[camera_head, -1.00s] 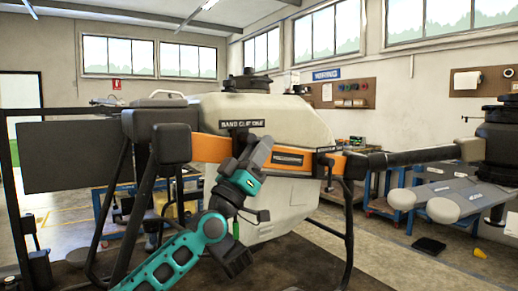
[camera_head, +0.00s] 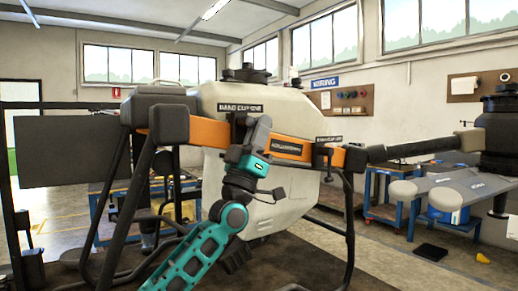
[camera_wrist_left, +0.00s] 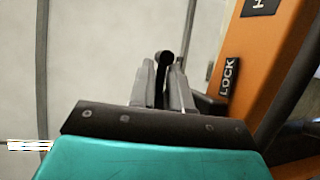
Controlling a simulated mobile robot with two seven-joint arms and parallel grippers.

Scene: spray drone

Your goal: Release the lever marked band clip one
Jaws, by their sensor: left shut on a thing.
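The label "BAND CLIP ONE" (camera_head: 239,108) is on the pale tank, just above the orange band (camera_head: 210,133). My left gripper (camera_head: 243,122) is upright at the band, right below this label. In the left wrist view a dark, round-ended lever (camera_wrist_left: 166,62) stands between the two grey fingers of my left gripper (camera_wrist_left: 162,85), which are shut on it. The lever's lower part is hidden by the fingers. A "LOCK" label (camera_wrist_left: 230,76) is on the orange band to the right of the fingers. My right gripper is not in view.
A second small label (camera_head: 328,139) and a dark clip (camera_head: 328,157) are further right on the band. The pale tank (camera_head: 290,115) is right behind the gripper. A dark frame leg (camera_head: 349,215) and dark arm (camera_head: 415,153) are to the right.

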